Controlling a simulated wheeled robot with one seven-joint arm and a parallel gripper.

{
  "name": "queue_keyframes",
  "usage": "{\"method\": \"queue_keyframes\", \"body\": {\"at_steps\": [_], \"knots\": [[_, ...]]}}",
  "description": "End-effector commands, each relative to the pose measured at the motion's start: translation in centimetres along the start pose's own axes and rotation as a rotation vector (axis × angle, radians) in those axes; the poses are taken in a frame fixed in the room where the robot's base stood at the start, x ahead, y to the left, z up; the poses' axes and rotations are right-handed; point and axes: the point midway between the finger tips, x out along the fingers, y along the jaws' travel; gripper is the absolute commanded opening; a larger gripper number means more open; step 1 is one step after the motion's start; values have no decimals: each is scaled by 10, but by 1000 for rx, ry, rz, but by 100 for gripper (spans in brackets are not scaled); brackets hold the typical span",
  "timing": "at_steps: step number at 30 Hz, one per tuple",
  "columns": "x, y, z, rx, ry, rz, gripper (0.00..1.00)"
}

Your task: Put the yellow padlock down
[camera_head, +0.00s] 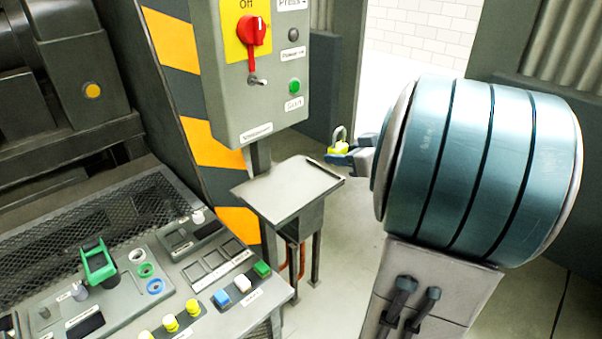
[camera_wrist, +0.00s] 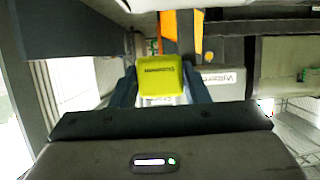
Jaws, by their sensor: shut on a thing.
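The yellow padlock (camera_head: 339,147) has a silver shackle that points up in the head view. My gripper (camera_head: 350,152) is shut on it and holds it in the air, just right of a small grey shelf (camera_head: 290,190). In the wrist view the padlock's yellow body (camera_wrist: 160,78), with dark lettering, sits between the two dark fingers of my gripper (camera_wrist: 162,88). Part of the padlock is hidden by the fingers in the head view.
A grey control box (camera_head: 250,95) with a red switch (camera_head: 252,32) and green button stands above the shelf. A console (camera_head: 130,270) with buttons and a green-handled lever lies at lower left. The shelf top looks mostly bare, with a dark raised strip along its far edge.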

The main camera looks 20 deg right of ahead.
Motion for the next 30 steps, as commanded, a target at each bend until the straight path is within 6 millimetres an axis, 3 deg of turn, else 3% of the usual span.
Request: {"method": "queue_keyframes", "body": {"at_steps": [6, 12, 17, 24, 30], "knots": [[59, -10, 9, 3, -3, -5, 17], [93, -15, 14, 0, -1, -2, 17], [102, -16, 21, 2, -2, -2, 17], [114, -17, 49, 0, -2, -4, 17], [115, -17, 52, -2, 0, -3, 17]]}}
